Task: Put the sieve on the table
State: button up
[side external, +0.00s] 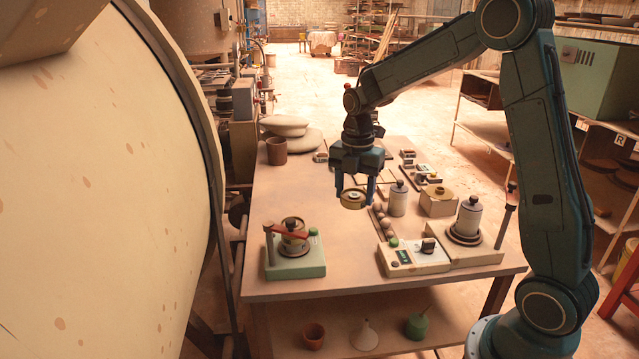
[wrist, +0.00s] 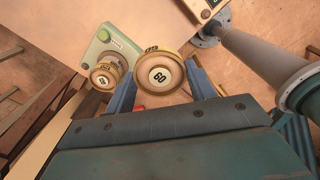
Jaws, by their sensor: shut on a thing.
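The sieve (side external: 353,199) is a round brass ring with a pale disc in its middle. In the wrist view the sieve (wrist: 161,75) shows a label reading 60. My gripper (side external: 355,190) points down and is shut on the sieve, one finger on each side. It holds the sieve above the middle of the wooden table (side external: 300,200), apart from the top as far as I can tell. A similar brass piece (side external: 292,243) sits on a pale green device (side external: 296,268) at the table's front left; it also shows in the wrist view (wrist: 104,76).
A control box (side external: 412,258) and a scale with a grey canister (side external: 468,218) stand at the front right. Another canister (side external: 398,200) and a small box (side external: 438,202) stand right of the sieve. A brown pot (side external: 277,151) stands at the back left. The table's left middle is bare.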

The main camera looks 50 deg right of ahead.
send_over(350, 267)
notch_tip(350, 267, down, 15)
dwell(0.4)
jog(key=shift+f, duration=2.1)
jog(key=shift+f, duration=0.1)
jog(key=o, duration=1)
jog(key=shift+r, duration=6.1)
